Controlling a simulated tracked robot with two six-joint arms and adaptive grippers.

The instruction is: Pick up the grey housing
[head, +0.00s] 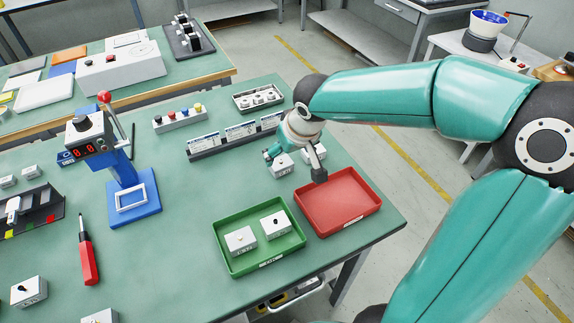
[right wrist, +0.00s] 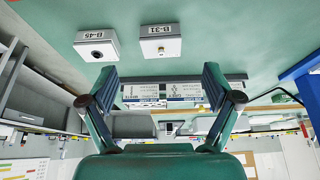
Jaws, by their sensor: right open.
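Several light grey box housings stand on the green bench. Two are by my right gripper (head: 294,165): one (head: 281,167) shows between its fingers, the other (head: 308,156) is partly hidden behind a finger. In the right wrist view they are labelled B-45 (right wrist: 97,46), with a dark round hole, and B-31 (right wrist: 159,43), with a small brass-coloured centre. My right gripper also shows in the right wrist view (right wrist: 165,85), its fingers wide apart with nothing between them. Two more housings (head: 240,241) (head: 274,224) sit in the green tray (head: 232,269). My left gripper is out of view.
An empty red tray (head: 338,202) lies beside the green tray, close to my right gripper. A label rack (head: 236,136) stands behind. A blue press (head: 124,160), a red screwdriver (head: 87,255) and other housings (head: 28,291) are at the left. Bare bench lies between press and green tray.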

